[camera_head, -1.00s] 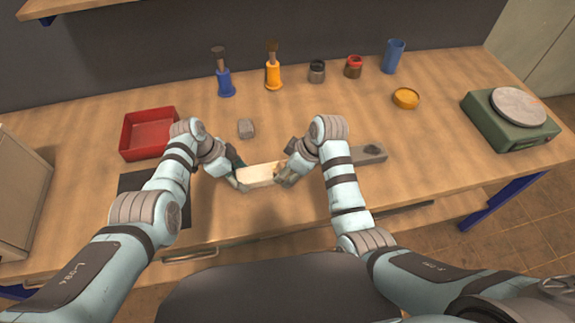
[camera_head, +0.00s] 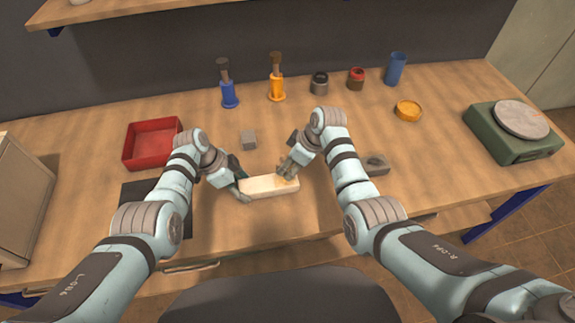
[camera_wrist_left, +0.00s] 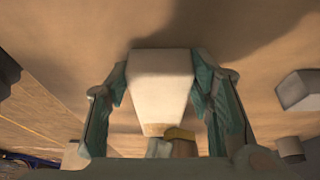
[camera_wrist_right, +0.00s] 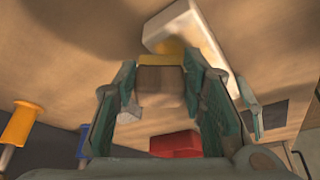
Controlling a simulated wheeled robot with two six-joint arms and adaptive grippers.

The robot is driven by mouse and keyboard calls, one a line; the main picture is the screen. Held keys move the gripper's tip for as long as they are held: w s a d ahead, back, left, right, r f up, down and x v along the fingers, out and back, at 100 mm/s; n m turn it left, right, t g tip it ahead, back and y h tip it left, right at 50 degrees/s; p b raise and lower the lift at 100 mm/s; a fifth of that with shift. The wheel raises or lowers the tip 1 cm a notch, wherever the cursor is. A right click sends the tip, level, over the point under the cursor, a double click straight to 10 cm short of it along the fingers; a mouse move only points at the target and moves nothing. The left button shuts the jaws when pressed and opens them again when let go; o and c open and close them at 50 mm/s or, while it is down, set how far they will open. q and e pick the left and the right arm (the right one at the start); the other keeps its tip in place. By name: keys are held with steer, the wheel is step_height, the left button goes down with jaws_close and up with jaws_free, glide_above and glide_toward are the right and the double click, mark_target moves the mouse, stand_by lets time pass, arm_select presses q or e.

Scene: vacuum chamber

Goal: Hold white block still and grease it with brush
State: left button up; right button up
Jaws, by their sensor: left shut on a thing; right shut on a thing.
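The white block (camera_head: 262,188) lies flat near the middle of the table's front part. My left gripper (camera_head: 242,194) is shut on its left end; the left wrist view shows the block (camera_wrist_left: 160,85) between both fingers. My right gripper (camera_head: 287,173) is above the block's right end. It is shut on the brush, a brown piece (camera_wrist_right: 160,79) with a yellow edge in the right wrist view. The brush also shows at the block's end in the left wrist view (camera_wrist_left: 180,134). A yellowish patch shows on the block near the brush. I cannot tell whether the brush touches it.
A grey piece with a dark hollow (camera_head: 377,166) lies right of my right gripper.

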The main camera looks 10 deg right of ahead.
steer(key=shift+s+d, duration=0.2)
steer(key=shift+s, duration=2.85)
steer(key=shift+w+a, duration=0.15)
steer(key=shift+w, duration=1.45)
steer(key=shift+w+a, duration=0.1)
steer(key=shift+w, duration=1.5)
steer(key=shift+r, duration=3)
step_height(320, 180, up, 3)
